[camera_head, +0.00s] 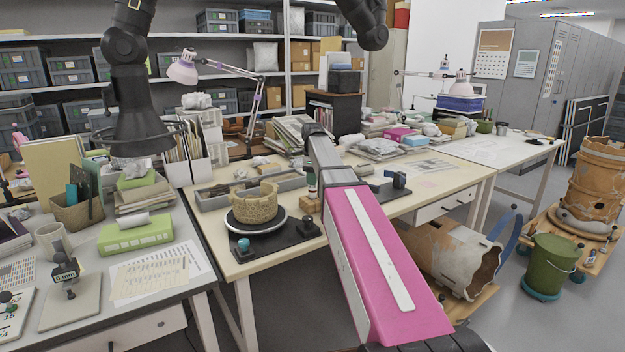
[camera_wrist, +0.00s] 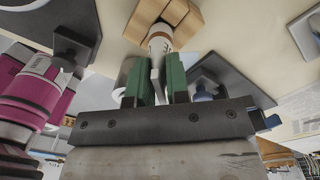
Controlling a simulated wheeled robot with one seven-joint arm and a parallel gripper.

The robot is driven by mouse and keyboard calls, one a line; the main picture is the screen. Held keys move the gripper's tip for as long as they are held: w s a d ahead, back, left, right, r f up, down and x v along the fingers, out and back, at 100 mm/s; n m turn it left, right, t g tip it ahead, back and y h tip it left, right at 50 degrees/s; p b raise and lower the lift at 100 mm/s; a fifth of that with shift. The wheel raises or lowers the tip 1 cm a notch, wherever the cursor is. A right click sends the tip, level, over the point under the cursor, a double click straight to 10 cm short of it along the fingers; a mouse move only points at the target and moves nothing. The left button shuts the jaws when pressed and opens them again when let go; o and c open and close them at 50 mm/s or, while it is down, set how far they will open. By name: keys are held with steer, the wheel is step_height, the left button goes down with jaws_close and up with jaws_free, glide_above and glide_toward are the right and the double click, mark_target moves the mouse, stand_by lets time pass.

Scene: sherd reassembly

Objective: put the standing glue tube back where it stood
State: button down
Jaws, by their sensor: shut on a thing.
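My gripper shows in the wrist view (camera_wrist: 158,82), with its two green fingers shut on the white glue tube (camera_wrist: 160,45). The tube points away from the fingers towards a light wooden block (camera_wrist: 178,14). Its far end overlaps the block in this view; I cannot tell whether it is in the block or just in front. In the head view my gripper (camera_head: 311,181) is over the bench, right of the turntable, and the wooden block (camera_head: 309,205) is just below it. My arm hides part of that spot, and the tube is hardly visible there.
A small teal-topped jar (camera_head: 243,245) is in front. A black stand with a blue part (camera_head: 398,181) is to the right. A grey tray (camera_head: 225,193) lies behind.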

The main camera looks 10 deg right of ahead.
steer(key=shift+f, duration=0.25)
stand_by(0.5)
steer(key=c, duration=1)
jaws_free()
steer(key=r, duration=1)
steer(key=shift+w+r, duration=0.1)
steer(key=shift+w, duration=0.1)
steer(key=shift+r, duration=0.3)
